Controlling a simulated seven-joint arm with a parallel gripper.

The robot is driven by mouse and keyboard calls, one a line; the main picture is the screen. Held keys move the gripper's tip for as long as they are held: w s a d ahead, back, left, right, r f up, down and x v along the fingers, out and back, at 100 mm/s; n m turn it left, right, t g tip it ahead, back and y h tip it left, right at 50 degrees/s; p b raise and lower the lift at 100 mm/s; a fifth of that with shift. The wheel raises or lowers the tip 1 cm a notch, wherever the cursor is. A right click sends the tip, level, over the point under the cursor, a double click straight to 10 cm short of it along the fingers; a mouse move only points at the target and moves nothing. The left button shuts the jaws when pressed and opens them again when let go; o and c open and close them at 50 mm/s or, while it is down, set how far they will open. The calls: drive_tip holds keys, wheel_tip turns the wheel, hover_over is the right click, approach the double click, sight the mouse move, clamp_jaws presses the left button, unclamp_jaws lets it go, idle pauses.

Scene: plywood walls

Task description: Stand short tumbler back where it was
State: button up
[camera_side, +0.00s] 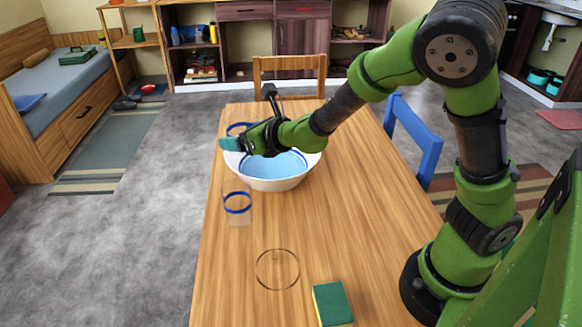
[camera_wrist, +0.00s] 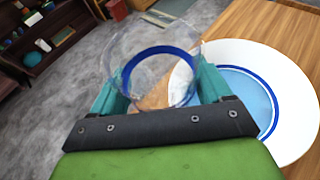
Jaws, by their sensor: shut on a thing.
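A clear tumbler with a blue band (camera_wrist: 150,52) is between my gripper's teal fingers (camera_wrist: 160,88) in the wrist view, and the fingers are shut on it. In the side view my gripper (camera_side: 231,144) is at the far left rim of the bowl, with the held tumbler's blue band (camera_side: 238,128) just behind it; the rest of that tumbler is mostly hidden. A second clear glass with a blue band (camera_side: 237,206) stands upright on the table, left of and nearer than the bowl. A thin dark ring (camera_side: 278,269) lies on the bare tabletop nearer the camera.
A white bowl (camera_side: 312,165) with a blue inside stands on the wooden table (camera_side: 340,235); it also shows in the wrist view (camera_wrist: 300,60). A green and yellow sponge (camera_side: 332,304) lies by the near edge. The tabletop around the ring is clear. Chairs stand behind (camera_side: 290,66) and right (camera_side: 414,140).

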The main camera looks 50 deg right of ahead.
wheel_tip(320, 180, up, 2)
drive_tip(key=shift+w+d, duration=0.15)
drive_tip(key=shift+d, duration=0.8)
drive_tip(key=s+d, duration=0.4)
drive_tip(key=d, duration=0.6)
drive_tip(key=s+d, duration=0.5)
drive_tip(key=d, duration=0.4)
drive_tip(key=s+d, duration=0.4)
drive_tip(key=d, duration=0.6)
drive_tip(key=f, duration=1.2)
drive_tip(key=shift+a+f, duration=0.1)
drive_tip(key=shift+a, duration=0.1)
drive_tip(key=shift+w+d+f, duration=0.15)
drive_tip(key=shift+w+f, duration=0.05)
drive_tip(key=shift+w, duration=0.1)
drive_tip(key=w+d, duration=0.3)
drive_tip(key=w, duration=0.1)
drive_tip(key=w+d+f, duration=0.1)
drive_tip(key=w+d, duration=0.1)
drive_tip(key=w, duration=0.2)
drive_tip(key=w+d, duration=0.3)
drive_tip(key=w, duration=0.1)
drive_tip(key=shift+d+f, duration=0.2)
drive_tip(key=shift+d, duration=0.1)
drive_tip(key=shift+w+d+f, duration=0.1)
drive_tip(key=shift+w+f, duration=0.05)
drive_tip(key=shift+f, duration=0.75)
drive_tip(key=shift+w+d+f, duration=0.1)
drive_tip(key=shift+f, duration=0.75)
drive_tip(key=shift+f, duration=0.1)
